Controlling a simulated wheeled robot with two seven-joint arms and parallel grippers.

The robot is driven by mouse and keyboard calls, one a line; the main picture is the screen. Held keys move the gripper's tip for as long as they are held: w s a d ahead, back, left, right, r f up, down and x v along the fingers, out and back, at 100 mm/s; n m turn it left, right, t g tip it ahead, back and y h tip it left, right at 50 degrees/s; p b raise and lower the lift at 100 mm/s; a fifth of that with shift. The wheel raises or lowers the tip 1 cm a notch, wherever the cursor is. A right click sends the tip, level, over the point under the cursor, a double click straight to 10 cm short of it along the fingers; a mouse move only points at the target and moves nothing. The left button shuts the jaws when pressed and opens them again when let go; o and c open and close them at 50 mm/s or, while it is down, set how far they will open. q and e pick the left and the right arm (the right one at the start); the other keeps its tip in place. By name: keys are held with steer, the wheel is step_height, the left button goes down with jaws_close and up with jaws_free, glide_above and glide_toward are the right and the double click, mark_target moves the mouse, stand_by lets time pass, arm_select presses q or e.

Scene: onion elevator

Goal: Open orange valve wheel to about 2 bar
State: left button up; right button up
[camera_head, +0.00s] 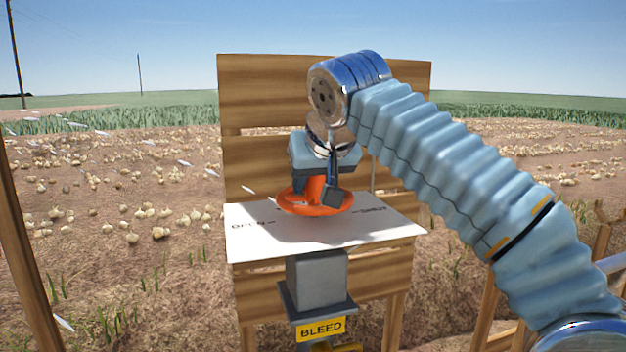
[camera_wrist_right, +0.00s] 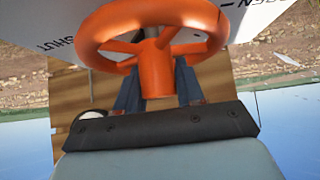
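The orange valve wheel (camera_head: 335,208) lies flat above a white panel (camera_head: 275,241) marked OPEN on the left and SHUT on the right. Its rim, spokes and upright centre post also show in the right wrist view (camera_wrist_right: 157,70). My right gripper (camera_head: 316,192) points down over the wheel, one finger on each side of the orange post. In the wrist view the post fills the gap between the fingers, and they look closed on it. A round pale-faced thing with a dark rim (camera_wrist_right: 88,116), perhaps a gauge, is mostly hidden and unreadable. My left gripper is out of view.
A wooden plank back (camera_head: 270,90) stands close behind the wheel. Below the panel are a grey block (camera_head: 318,280) and a yellow BLEED label (camera_head: 321,328). Wooden posts (camera_head: 25,250) stand at the left and right. An onion field lies behind.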

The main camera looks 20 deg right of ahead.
steer(key=shift+r+n, duration=0.15)
steer(key=shift+n, duration=0.15)
steer(key=shift+n+y+p, duration=0.4)
steer(key=shift+y, duration=0.1)
steer(key=o, duration=0.7)
steer(key=shift+a, duration=0.1)
steer(key=p+v, duration=0.3)
steer(key=v, duration=1)
steer(key=shift+s+r, duration=0.25)
steer(key=shift+s, duration=0.05)
